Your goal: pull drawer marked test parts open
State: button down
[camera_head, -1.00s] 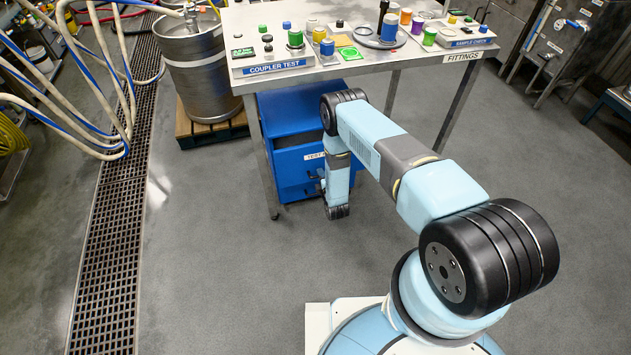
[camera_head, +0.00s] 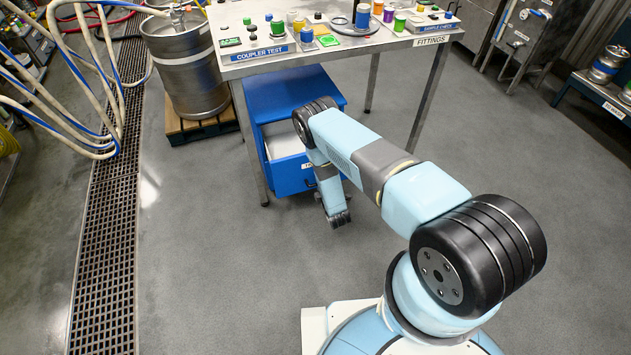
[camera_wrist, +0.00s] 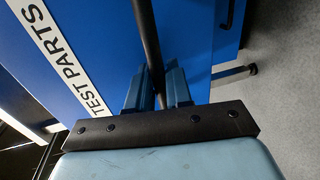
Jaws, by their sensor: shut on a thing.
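The blue drawer marked TEST PARTS (camera_head: 286,178) is partly open under the table, and its pale inside (camera_head: 284,143) shows. In the wrist view its blue front (camera_wrist: 95,40) carries the white TEST PARTS label (camera_wrist: 68,62). My gripper (camera_wrist: 158,80) is shut on the drawer's dark bar handle (camera_wrist: 149,40), with one finger on each side of it. The blue cabinet (camera_head: 262,98) stands around the drawer.
The FITTINGS table (camera_head: 330,58) stands over the cabinet, with several coloured fittings on top. Its front left leg (camera_head: 252,150) is close to the drawer's left side. A steel keg (camera_head: 187,70) stands on a pallet at left. The grey floor in front is clear.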

jog(key=shift+s+d+f, duration=0.2)
jog(key=shift+s+d, duration=0.4)
jog(key=shift+s, duration=0.3)
jog(key=c, duration=1.3)
grip_release()
jog(key=shift+o, duration=0.3)
jog(key=shift+w+a, duration=0.1)
jog(key=shift+a, duration=0.15)
jog(key=shift+r, duration=0.1)
jog(key=v, duration=1.3)
jog(key=shift+s, duration=0.4)
jog(key=shift+d, duration=0.1)
